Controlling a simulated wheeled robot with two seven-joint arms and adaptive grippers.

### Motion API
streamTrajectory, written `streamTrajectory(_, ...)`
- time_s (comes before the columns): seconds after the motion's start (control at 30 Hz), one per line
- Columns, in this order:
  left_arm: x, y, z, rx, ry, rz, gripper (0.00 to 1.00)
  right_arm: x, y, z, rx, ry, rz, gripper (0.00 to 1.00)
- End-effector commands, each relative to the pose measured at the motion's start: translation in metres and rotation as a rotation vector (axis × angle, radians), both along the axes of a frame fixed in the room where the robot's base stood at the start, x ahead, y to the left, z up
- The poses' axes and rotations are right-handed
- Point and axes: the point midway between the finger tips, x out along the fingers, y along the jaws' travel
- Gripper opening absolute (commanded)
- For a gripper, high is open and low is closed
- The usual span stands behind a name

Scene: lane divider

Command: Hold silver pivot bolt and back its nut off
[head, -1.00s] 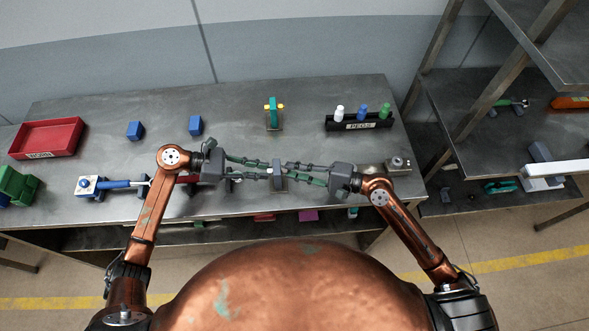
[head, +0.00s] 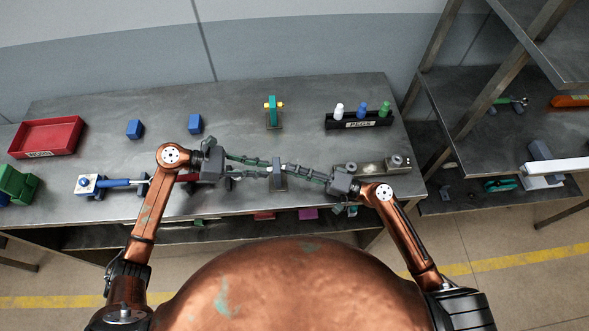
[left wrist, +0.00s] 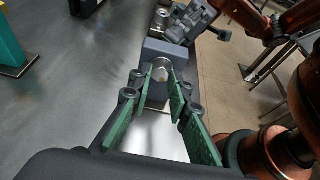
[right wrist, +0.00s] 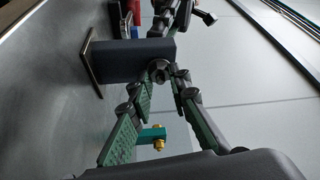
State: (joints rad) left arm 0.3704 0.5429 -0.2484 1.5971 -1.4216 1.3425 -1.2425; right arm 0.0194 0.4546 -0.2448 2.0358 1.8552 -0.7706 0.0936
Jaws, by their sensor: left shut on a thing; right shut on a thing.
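A dark grey upright block (head: 278,176) on a base plate stands near the table's front edge, between my two grippers. My left gripper (left wrist: 160,82) reaches it from the left, its green-padded fingers shut on the round silver bolt head (left wrist: 162,70) at the block's face. My right gripper (right wrist: 159,80) reaches it from the right, its fingers shut on the dark nut (right wrist: 159,70) at the opposite face. In the head view the fingers hide both bolt and nut. The bolt's shank inside the block is hidden.
A teal stand with yellow ends (head: 272,112) is behind the block. A black peg rack (head: 358,121), two blue blocks (head: 195,124) and a red bin (head: 47,138) stand further back. A blue-handled tool (head: 120,184) lies left; a metal fixture (head: 397,163) sits right.

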Motion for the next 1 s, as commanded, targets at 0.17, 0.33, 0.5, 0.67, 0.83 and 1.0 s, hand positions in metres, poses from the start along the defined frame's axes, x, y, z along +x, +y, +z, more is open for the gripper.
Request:
streamTrajectory(0.17, 0.0000, -0.0010, 0.0007, -0.001, -0.001, -0.002, 0.00, -0.0018, 0.0023, -0.0006, 0.002, -0.006, 0.006, 0.00)
streamTrajectory(0.33, -0.0001, -0.0013, 0.0007, -0.002, -0.001, -0.002, 0.00, -0.0020, 0.0025, -0.0006, 0.002, -0.006, 0.006, 0.00)
streamTrajectory(0.5, -0.0001, -0.0014, 0.0007, -0.002, -0.001, -0.002, 0.00, -0.0019, 0.0021, -0.0006, 0.001, -0.005, 0.005, 0.23)
streamTrajectory(0.67, 0.0000, -0.0014, 0.0007, -0.002, -0.001, -0.001, 0.00, -0.0012, 0.0011, -0.0004, 0.000, -0.005, 0.003, 0.34)
streamTrajectory(0.83, 0.0000, -0.0013, 0.0007, -0.002, -0.001, -0.001, 0.00, -0.0009, 0.0005, -0.0003, 0.001, -0.006, 0.001, 0.35)
streamTrajectory(1.0, 0.0000, -0.0010, 0.0007, -0.002, -0.001, -0.001, 0.00, -0.0018, -0.0029, -0.0010, 0.000, -0.004, 0.001, 0.35)
